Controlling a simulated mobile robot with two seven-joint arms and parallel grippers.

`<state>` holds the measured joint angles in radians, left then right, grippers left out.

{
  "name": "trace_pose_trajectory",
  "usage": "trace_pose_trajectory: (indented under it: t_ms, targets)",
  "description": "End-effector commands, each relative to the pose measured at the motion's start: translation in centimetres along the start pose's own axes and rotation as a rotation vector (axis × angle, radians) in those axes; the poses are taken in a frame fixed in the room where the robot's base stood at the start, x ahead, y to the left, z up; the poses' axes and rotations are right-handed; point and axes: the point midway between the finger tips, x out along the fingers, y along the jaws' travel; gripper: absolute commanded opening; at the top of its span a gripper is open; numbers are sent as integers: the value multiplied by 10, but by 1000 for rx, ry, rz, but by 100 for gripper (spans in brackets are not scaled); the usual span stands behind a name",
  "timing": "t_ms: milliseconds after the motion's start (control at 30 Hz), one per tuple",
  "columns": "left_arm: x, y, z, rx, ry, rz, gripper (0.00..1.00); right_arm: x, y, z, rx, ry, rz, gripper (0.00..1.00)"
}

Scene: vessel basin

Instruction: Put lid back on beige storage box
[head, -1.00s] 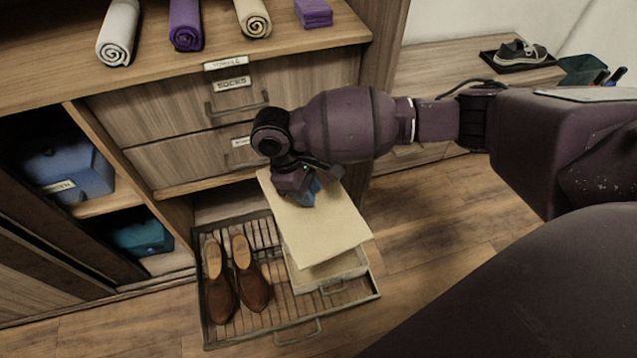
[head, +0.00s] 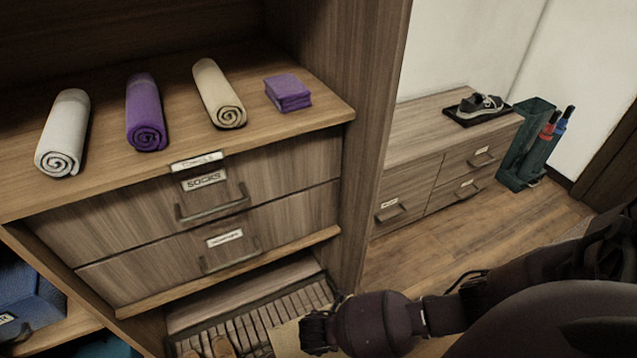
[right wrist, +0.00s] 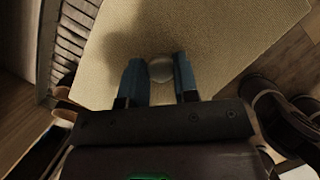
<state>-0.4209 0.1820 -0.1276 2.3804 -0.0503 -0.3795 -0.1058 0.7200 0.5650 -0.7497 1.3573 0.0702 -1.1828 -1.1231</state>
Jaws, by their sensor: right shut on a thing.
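The beige lid (right wrist: 220,40) fills most of the right wrist view. A small round knob (right wrist: 160,68) rises from it. My right gripper (right wrist: 158,75) has its two blue fingers on either side of the knob, shut on it. In the head view only a small corner of the lid (head: 288,340) shows at the bottom edge, beside my right wrist. The storage box is hidden beneath the lid or out of frame, so I cannot tell whether the lid rests on it. My left gripper is not in view.
The pulled-out slatted rack (head: 300,302) holds brown shoes (head: 222,346) left of the lid. Closed drawers (head: 210,215) stand above it. Rolled towels (head: 147,115) and a purple folded cloth (head: 288,93) lie on the shelf. Open floor (head: 430,245) lies to the right.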

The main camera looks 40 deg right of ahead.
Motion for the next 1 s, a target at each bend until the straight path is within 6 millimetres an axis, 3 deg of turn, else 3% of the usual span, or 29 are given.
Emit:
trace_pose_trajectory:
  t_ms: [500, 1000]
  targets:
    - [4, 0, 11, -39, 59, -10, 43, 34, -9, -17, -40, 6, 7, 0]
    - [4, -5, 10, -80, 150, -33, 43, 63, -6, -25, -36, 1, 12, 0]
